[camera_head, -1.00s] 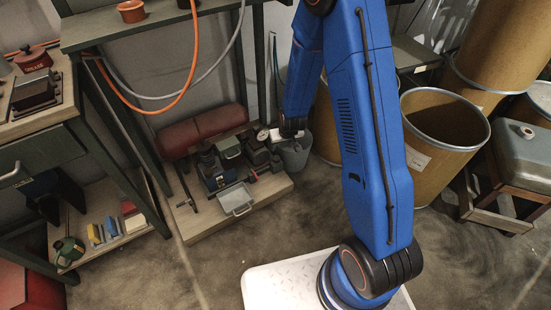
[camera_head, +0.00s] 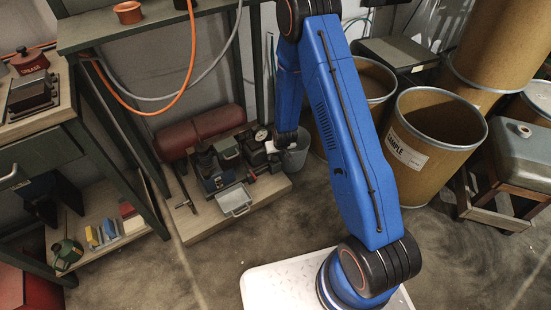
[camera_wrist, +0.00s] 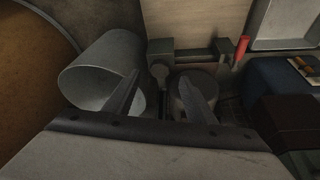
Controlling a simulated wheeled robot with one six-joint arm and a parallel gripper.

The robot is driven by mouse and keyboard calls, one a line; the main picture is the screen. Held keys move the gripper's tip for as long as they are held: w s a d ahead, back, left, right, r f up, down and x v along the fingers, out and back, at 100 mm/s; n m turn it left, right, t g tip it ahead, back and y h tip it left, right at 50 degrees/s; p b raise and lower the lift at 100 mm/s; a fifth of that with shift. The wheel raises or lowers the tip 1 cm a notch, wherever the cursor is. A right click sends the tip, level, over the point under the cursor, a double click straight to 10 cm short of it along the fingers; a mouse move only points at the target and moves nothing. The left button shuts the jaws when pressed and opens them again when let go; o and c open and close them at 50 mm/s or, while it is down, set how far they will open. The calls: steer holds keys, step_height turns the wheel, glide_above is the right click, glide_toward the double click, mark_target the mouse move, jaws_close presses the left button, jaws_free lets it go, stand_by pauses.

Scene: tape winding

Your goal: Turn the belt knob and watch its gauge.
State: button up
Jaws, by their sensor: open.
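My gripper (camera_wrist: 157,82) is open, its two dark fingers apart with nothing held between them in the wrist view. Just beyond the right finger is a dark round part (camera_wrist: 205,82), partly covered by that finger; I cannot tell whether it is the belt knob. In the head view, a pale round gauge (camera_head: 261,134) stands at the right rear of the machine (camera_head: 215,172) on a low wooden platform (camera_head: 262,190). Its reading is too small to make out. The fingers are not clear in the head view.
A grey bucket (camera_wrist: 98,72) stands close by the left finger; it also shows in the head view (camera_head: 298,157). A brown drum (camera_wrist: 28,70) is farther left. A metal tray (camera_head: 235,200) sits at the platform's front. Open floor (camera_head: 220,255) lies before it.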

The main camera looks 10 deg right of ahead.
mark_target(275, 159)
steer(key=shift+x, duration=2.5)
steer(key=c, duration=1)
